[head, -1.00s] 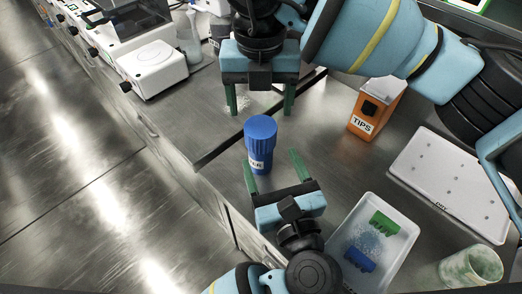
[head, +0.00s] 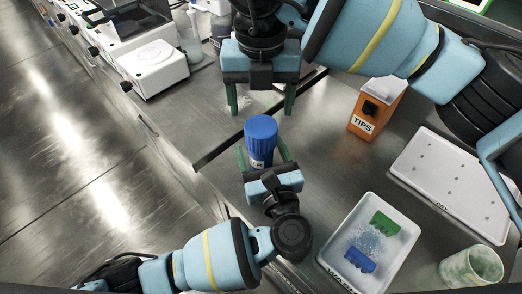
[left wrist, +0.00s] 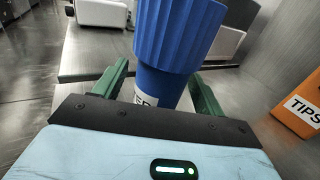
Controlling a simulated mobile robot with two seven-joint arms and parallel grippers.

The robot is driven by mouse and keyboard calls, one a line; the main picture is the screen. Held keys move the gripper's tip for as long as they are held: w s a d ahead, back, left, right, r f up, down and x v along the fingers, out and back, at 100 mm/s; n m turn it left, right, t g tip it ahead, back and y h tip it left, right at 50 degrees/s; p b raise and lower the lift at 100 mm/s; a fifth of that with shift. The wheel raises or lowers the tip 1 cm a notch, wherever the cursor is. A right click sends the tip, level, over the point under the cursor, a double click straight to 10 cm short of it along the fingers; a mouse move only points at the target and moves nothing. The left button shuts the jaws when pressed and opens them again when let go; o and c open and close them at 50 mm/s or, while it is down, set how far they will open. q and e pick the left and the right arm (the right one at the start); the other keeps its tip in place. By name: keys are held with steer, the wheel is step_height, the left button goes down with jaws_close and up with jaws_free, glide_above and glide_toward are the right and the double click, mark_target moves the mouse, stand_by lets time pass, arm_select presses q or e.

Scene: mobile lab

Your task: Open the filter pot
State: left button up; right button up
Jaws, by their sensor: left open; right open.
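The filter pot (head: 261,140) is blue, with a wide ribbed lid and a white label on its narrower body. It stands upright on the steel bench, and its lid is on. It also shows in the left wrist view (left wrist: 178,35). My left gripper (head: 262,154) is open, with one green finger on each side of the pot's body, below the lid; I cannot tell whether they touch it. The fingers also show in the left wrist view (left wrist: 158,88). My right gripper (head: 261,110) is open and empty, its green fingers pointing down just behind the pot's lid.
An orange tips box (head: 376,107) stands to the right. A white tray (head: 338,246) with green and blue pieces lies at the front right, beside a white perforated board (head: 455,190) and a cloudy beaker (head: 470,268). White instruments (head: 155,65) stand at the back left.

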mark_target(261, 126)
arm_select(q)
jaws_close()
arm_select(e)
steer(key=m, duration=0.9)
stand_by(0.4)
steer(key=shift+f, duration=0.1)
steer(key=shift+f, duration=3.95)
